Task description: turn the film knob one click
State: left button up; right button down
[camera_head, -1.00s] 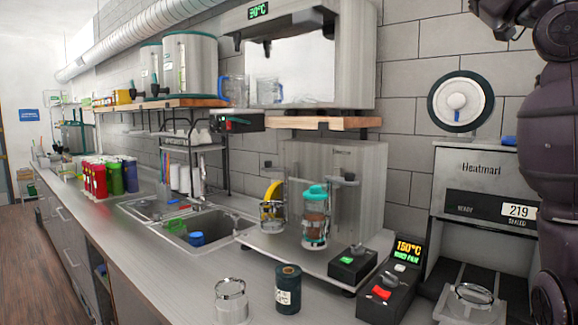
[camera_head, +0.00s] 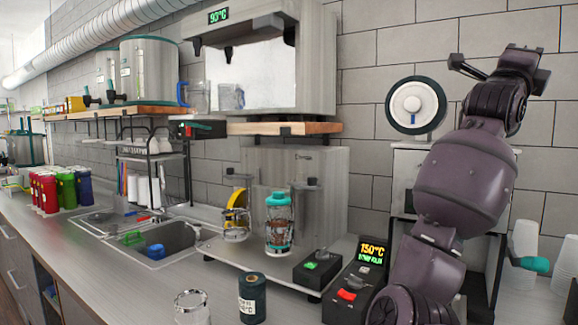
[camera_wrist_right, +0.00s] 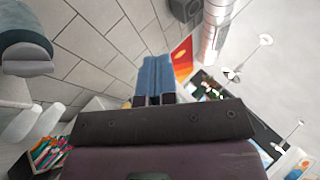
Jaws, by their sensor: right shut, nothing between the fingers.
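The film roll (camera_head: 399,122) is a white disc with a dark green rim, above the sealer (camera_head: 409,160) against the tiled wall. At its centre is the pale film knob (camera_head: 412,104). My right gripper (camera_head: 458,63) is raised to the right of the roll and a little higher, apart from it in the picture. In the right wrist view its blue fingers (camera_wrist_right: 153,78) are together, with nothing between them. A dark green and white rounded part shows at the left edge there; I cannot tell if it is the roll. My right arm hides much of the sealer. My left gripper is not in view.
A control box (camera_head: 353,287) with a lit 150°C display stands left of my arm. A dark labelled roll (camera_head: 252,300) and a clear cup (camera_head: 192,307) stand on the counter. White cups (camera_head: 565,258) are stacked at the right. The wall right of the film roll is bare.

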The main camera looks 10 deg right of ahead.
jog(key=w+f+n+t+y, duration=0.35)
jog(key=w+f+y, duration=0.45)
jog(key=f+y, duration=0.3)
jog(key=shift+r+x, duration=0.2)
jog(key=shift+x, duration=2.95)
jog(key=shift+s+d, duration=0.45)
jog(key=shift+d, duration=0.05)
jog(key=shift+s+d+r+p, duration=0.1)
jog(key=shift+d+r+p, duration=0.05)
jog(key=shift+r+p, duration=0.6)
jog(key=shift+s+d+r+p, duration=0.25)
jog(key=shift+d+p, duration=0.05)
jog(key=shift+p, duration=0.5)
jog(key=shift+r, duration=0.1)
